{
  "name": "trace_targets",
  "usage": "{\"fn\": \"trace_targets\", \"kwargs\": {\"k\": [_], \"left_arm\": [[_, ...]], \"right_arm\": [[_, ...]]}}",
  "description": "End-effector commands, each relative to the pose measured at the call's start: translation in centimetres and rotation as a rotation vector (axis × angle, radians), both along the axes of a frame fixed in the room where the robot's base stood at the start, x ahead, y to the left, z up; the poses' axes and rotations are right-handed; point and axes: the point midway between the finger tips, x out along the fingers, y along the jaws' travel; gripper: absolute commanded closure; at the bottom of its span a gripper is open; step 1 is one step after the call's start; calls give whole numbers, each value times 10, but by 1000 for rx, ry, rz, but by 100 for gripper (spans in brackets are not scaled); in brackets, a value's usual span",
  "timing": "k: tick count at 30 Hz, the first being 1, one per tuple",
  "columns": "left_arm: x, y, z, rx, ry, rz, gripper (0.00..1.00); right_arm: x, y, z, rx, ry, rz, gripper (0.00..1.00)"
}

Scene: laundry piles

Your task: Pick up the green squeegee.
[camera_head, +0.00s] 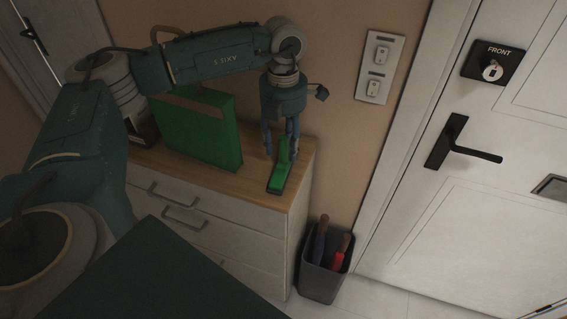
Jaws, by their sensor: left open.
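The green squeegee (279,178) lies on the wooden top of the white drawer cabinet, near its right end. My left gripper (281,150) points down over the squeegee's far part, with its fingers open around it. I cannot tell whether the fingers touch it. The fingers partly hide the far end of the squeegee. My right gripper is not in view.
A large green bag or box (200,132) stands on the cabinet (225,217) left of the squeegee. A dark bin (322,283) with red and blue items stands on the floor beside the cabinet. A white door (450,190) is at the right.

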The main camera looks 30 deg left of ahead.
Motion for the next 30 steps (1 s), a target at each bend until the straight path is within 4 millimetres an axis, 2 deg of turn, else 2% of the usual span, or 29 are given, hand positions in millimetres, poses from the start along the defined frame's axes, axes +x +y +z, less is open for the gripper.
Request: {"fn": "trace_targets", "kwargs": {"k": [2, 8, 20, 23, 30], "left_arm": [[0, 0, 0, 0, 0, 0, 60], [0, 0, 0, 0, -1, 0, 100], [1, 0, 4, -1, -4, 0, 100], [2, 0, 15, -1, -6, 1, 100], [2, -1, 63, -3, -6, 0, 100]], "right_arm": [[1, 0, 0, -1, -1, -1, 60], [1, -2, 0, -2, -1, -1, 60], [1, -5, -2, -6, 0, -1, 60], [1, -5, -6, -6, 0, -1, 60], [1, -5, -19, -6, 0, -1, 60]]}}
